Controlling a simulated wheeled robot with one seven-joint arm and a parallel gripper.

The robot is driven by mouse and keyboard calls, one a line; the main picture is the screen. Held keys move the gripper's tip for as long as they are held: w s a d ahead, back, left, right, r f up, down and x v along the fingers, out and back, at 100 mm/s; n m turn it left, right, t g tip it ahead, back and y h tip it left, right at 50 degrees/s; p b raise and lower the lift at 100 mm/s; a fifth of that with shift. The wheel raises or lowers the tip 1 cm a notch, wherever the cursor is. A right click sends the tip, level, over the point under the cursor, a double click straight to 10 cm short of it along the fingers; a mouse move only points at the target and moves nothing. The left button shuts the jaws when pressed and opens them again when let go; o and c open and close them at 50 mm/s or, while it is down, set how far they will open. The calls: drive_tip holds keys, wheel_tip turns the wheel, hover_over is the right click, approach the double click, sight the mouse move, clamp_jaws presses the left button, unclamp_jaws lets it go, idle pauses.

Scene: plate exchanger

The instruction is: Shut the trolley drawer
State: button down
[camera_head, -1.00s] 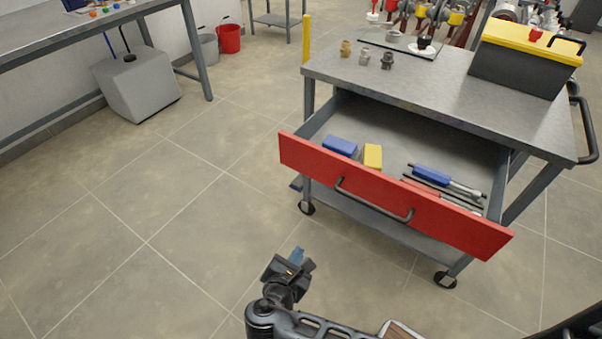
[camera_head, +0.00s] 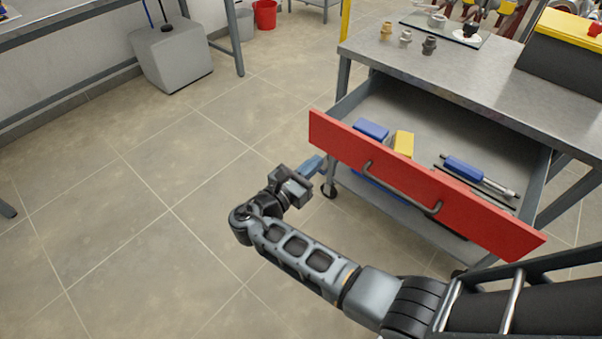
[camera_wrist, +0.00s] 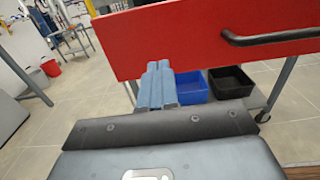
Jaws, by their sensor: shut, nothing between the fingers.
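The trolley drawer (camera_head: 420,198) is pulled out of the grey trolley, its red front facing me with a dark bar handle (camera_head: 403,190). Blue and yellow blocks and a blue-handled tool lie inside it. In the wrist view the red drawer front (camera_wrist: 205,40) fills the upper right, with its handle (camera_wrist: 270,38) at the right. My gripper (camera_head: 314,166) is shut and empty, its blue fingers in front of the left end of the drawer front. In the wrist view the fingers (camera_wrist: 157,85) reach the lower edge of the red panel; I cannot tell whether they touch it.
The trolley top (camera_head: 480,70) carries small fittings (camera_head: 405,38) and a yellow-lidded box (camera_head: 565,45). Blue (camera_wrist: 190,90) and black (camera_wrist: 230,82) bins sit under the drawer. A grey block (camera_head: 172,58) stands on the floor at left; the floor between is clear.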

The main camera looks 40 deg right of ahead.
sight(337, 143)
drive_tip(key=d, duration=0.6)
drive_tip(key=shift+w+d, duration=0.25)
drive_tip(key=shift+d, duration=0.05)
drive_tip(key=shift+d, duration=0.5)
drive_tip(key=d+b, duration=0.2)
drive_tip(key=d, duration=0.6)
drive_tip(key=w+d+b, duration=0.1)
drive_tip(key=d+b, duration=0.1)
drive_tip(key=d, duration=0.7)
drive_tip(key=w+d+b, duration=0.1)
drive_tip(key=d+b, duration=0.1)
drive_tip(key=d, duration=0.6)
drive_tip(key=shift+d+f, duration=0.15)
drive_tip(key=shift+d, duration=0.85)
drive_tip(key=shift+w+d+r, duration=0.1)
drive_tip(key=shift+d+r, duration=0.05)
drive_tip(key=shift+r, duration=0.15)
